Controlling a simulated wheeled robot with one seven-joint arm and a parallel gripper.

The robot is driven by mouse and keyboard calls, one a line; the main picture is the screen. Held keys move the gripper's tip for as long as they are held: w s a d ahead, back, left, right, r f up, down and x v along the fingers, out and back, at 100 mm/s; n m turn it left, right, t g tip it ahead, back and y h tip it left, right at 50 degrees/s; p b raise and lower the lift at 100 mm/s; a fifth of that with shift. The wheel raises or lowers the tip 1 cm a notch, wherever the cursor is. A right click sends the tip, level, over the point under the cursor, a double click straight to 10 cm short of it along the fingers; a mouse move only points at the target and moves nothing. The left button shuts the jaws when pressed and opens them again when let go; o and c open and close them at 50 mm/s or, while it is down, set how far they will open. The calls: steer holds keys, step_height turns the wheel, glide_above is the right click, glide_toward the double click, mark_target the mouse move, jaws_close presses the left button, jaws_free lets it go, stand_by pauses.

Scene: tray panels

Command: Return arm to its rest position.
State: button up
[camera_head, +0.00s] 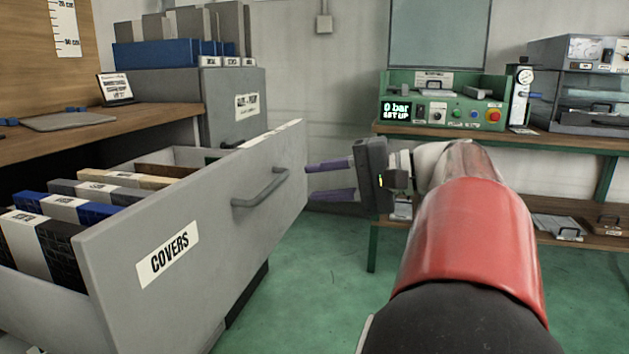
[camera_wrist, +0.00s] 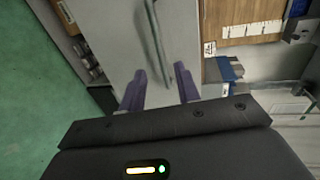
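My gripper (camera_head: 318,181) points left, at the right-hand end of the open drawer's front panel (camera_head: 210,255). Its two purple fingers are spread apart with nothing between them, so it is open and empty. In the wrist view the fingers (camera_wrist: 161,75) show with a gap, and the drawer's handle (camera_wrist: 156,35) lies beyond them. In the head view the grey handle (camera_head: 262,190) is left of the fingertips and apart from them. I cannot tell whether the tips touch the panel's edge. My red arm link (camera_head: 465,240) reaches forward from the lower right.
The drawer, labelled COVERS, stands pulled out with several folders (camera_head: 75,207) inside. A wooden desk (camera_head: 100,135) is at left. A bench (camera_head: 400,131) with a green test unit (camera_head: 455,85) stands behind my arm. Green floor (camera_head: 330,290) is clear between drawer and arm.

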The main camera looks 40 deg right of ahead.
stand_by(0.4)
steer(key=s+a+f+n+g+h, duration=0.25)
steer(key=a+f+g, duration=0.35)
steer(key=a+f, duration=0.8)
steer(key=s+a+f+n+g+h, duration=0.1)
steer(key=s+a+f+n+h, duration=0.6)
steer(key=f, duration=0.4)
step_height(320, 180, up, 10)
steer(key=n+p, duration=0.1)
steer(key=p, duration=0.9)
steer(key=shift+w+r, duration=0.2)
steer(key=shift+w, duration=0.15)
steer(key=shift+d, duration=0.1)
steer(key=shift+d, duration=0.1)
